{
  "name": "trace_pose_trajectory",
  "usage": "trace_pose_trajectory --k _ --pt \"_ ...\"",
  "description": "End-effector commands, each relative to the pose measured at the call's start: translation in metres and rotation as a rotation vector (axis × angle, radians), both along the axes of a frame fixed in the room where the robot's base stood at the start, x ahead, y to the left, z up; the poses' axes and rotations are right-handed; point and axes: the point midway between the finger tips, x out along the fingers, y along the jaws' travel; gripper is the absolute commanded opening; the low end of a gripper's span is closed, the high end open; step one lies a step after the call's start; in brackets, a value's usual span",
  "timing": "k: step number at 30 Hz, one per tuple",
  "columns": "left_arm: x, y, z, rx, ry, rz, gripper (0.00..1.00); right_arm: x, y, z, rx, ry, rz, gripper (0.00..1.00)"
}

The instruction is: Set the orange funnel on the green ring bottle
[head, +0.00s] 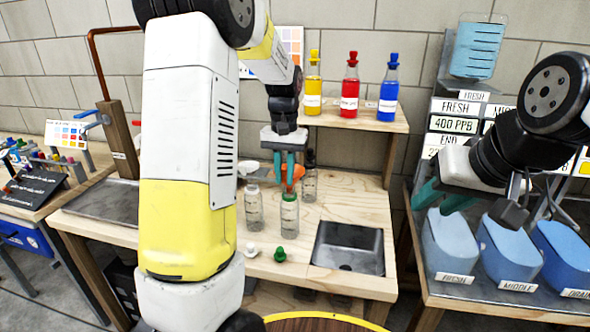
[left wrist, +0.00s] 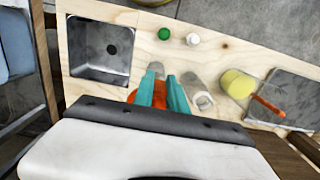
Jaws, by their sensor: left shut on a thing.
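My left gripper (head: 284,170) is shut on the orange funnel (head: 297,173). In the left wrist view the funnel (left wrist: 147,97) shows around and behind the teal fingertips (left wrist: 165,92). The green ring bottle (head: 289,217) stands upright and clear on the wooden bench, with a green band near its neck. The funnel appears just above and behind this bottle's mouth in the head view; I cannot tell whether it is centred over it. My right gripper (head: 443,197) has its teal fingers apart and looks empty, above the bin labelled FRESH (head: 449,242).
Clear bottles stand left (head: 253,209) and behind right (head: 309,184) of the green ring bottle. A white cap (head: 251,250) and a green cap (head: 279,254) lie in front. A sink (head: 348,248) is at right. Yellow, red and blue bottles line the shelf (head: 340,122).

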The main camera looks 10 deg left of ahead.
Motion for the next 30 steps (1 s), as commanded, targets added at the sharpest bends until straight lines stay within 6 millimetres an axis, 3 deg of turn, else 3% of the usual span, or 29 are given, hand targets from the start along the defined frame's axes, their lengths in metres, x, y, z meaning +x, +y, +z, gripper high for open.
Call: trace_pose_trajectory --k 13,14,15,24,30 --pt "0.000 0.000 -0.009 0.000 0.001 0.000 0.00 0.000 0.000 0.000 0.000 0.000 0.000 0.36" --pt "0.000 0.000 -0.009 0.000 0.001 0.000 0.23 0.000 0.000 0.000 0.000 0.000 0.000 0.36" --pt "0.000 0.000 -0.009 0.000 0.001 0.000 0.26 0.000 0.000 0.000 0.000 0.000 0.000 0.36" --pt "0.000 0.000 -0.008 0.000 0.000 0.000 0.26 0.000 0.000 0.000 0.000 0.000 0.000 0.36" --pt "0.002 0.000 0.006 0.000 -0.002 0.000 0.26 0.000 0.000 0.000 0.000 0.000 0.000 0.36"
